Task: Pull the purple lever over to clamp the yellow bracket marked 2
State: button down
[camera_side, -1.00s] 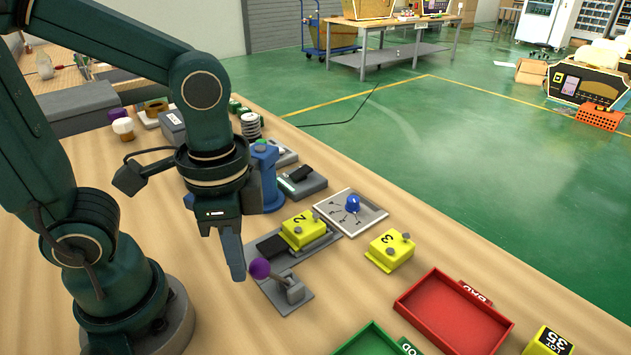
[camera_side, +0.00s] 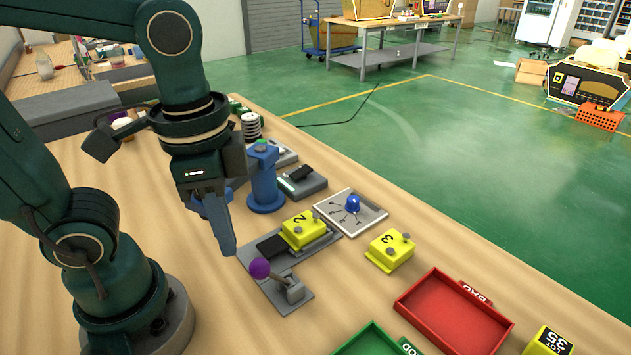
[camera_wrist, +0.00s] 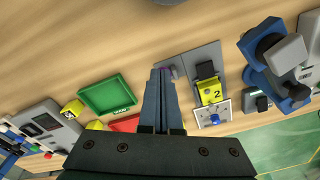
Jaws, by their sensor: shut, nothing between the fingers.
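The purple lever knob (camera_side: 260,268) sits on a short arm rising from a grey base plate (camera_side: 298,304), leaning toward the left of the side view. The yellow bracket marked 2 (camera_side: 303,229) sits on a grey fixture just behind the lever. It also shows in the wrist view (camera_wrist: 211,90). My gripper (camera_side: 229,250) is shut and empty, pointing down, with its tips above and to the left of the purple knob. In the wrist view the fingers (camera_wrist: 161,72) partly cover the lever, and a bit of the purple knob (camera_wrist: 174,72) shows beside their tips.
A blue post (camera_side: 266,185) stands behind the bracket. A dial plate with a blue knob (camera_side: 353,202) and a yellow bracket marked 3 (camera_side: 390,250) lie to the right. A red tray (camera_side: 452,315) and a green tray (camera_side: 374,342) are at the front right.

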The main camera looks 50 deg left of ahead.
jog(key=w+a+n+t, duration=0.1)
jog(key=a+n+t, duration=0.1)
jog(key=n+t, duration=0.1)
jog(key=w+a+r+n+t, duration=0.1)
jog(key=n+t, duration=0.1)
jog(key=shift+w, duration=0.35)
